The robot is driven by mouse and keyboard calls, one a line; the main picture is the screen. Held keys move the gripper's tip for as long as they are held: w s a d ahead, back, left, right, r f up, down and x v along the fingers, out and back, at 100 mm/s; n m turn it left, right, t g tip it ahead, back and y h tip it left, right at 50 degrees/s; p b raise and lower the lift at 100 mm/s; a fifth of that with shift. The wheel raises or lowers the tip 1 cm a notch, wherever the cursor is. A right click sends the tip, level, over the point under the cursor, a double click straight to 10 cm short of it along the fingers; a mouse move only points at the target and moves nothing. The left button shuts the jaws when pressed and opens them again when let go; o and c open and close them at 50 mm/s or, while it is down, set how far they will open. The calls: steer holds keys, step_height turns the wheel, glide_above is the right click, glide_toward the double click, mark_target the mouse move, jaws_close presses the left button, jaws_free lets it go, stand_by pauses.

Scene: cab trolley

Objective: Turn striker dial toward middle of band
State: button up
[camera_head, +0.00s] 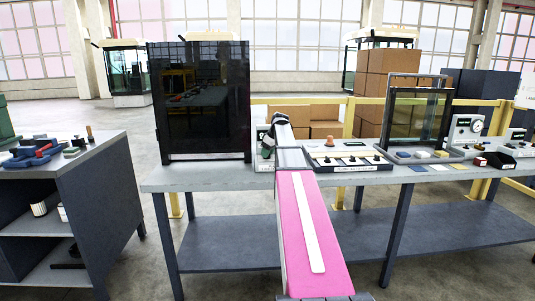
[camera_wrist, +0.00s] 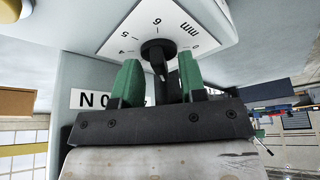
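The striker dial is a black knob (camera_wrist: 158,50) on a white scale plate (camera_wrist: 165,22) marked with numbers and "mm" in the wrist view. In the head view my gripper (camera_head: 267,146) is at the bench, and my arm hides much of what is there.
A tall dark panel (camera_head: 203,100) stands left of my gripper on the workbench (camera_head: 220,178). A low panel with several black knobs (camera_head: 348,158) lies to the right. Further right are a glass frame (camera_head: 418,118) and a gauge box (camera_head: 465,130).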

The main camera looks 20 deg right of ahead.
steer(key=shift+f, duration=0.1)
jaws_close()
steer(key=shift+m, duration=0.3)
